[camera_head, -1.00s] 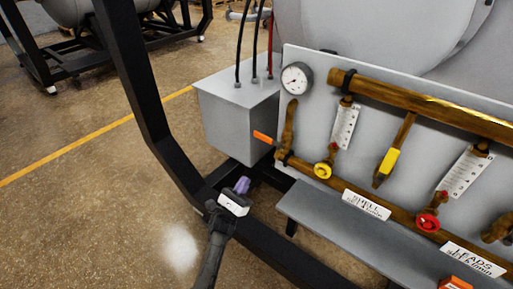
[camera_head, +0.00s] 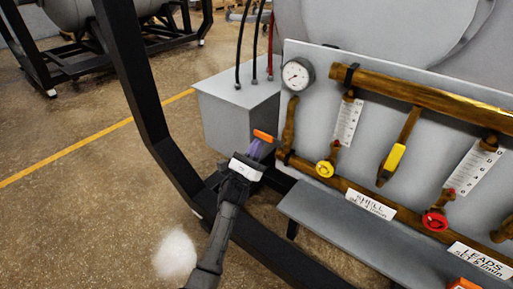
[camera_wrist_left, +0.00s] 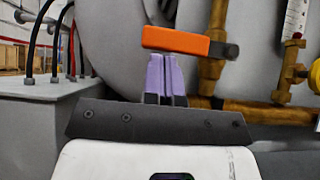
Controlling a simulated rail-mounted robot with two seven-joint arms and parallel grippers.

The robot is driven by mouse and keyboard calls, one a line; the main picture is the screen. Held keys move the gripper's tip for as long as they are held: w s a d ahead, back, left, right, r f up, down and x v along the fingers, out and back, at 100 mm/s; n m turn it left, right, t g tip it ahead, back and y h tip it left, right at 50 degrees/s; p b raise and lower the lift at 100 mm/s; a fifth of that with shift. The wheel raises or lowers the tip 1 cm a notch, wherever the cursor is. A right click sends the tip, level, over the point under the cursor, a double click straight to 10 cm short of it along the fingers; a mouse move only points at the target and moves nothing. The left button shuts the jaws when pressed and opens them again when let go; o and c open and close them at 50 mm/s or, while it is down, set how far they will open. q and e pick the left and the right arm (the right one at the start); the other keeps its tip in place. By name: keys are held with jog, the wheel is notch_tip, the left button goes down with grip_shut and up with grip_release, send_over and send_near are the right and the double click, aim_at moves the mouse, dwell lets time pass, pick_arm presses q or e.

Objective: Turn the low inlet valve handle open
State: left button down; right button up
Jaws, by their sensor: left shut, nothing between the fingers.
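An orange lever handle (camera_head: 263,136) sticks out to the left from the lower left end of the brass pipework; I take it to be the low inlet valve handle. In the left wrist view the handle (camera_wrist_left: 175,40) lies roughly level across the picture, joined to a dark stem at its right end. My left gripper (camera_head: 256,149) is shut and empty, its purple fingers just below the handle. The fingers also show in the left wrist view (camera_wrist_left: 165,74), with their tips by the handle's lower edge. I cannot tell if they touch. My right gripper is out of view.
A grey panel (camera_head: 322,107) carries a pressure gauge (camera_head: 298,74), a yellow lever (camera_head: 392,160), a yellow knob (camera_head: 325,169) and a red knob (camera_head: 435,220). A grey box (camera_head: 222,119) stands behind the gripper. A black frame (camera_head: 135,85) and a grey shelf (camera_head: 345,228) are close by.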

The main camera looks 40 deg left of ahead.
pick_arm(q)
jog(key=shift+w+r, duration=0.1)
jog(key=shift+r, duration=0.05)
jog(key=shift+r+m+h, duration=0.15)
jog(key=shift+m+h, duration=0.35)
jog(key=shift+m, duration=0.1)
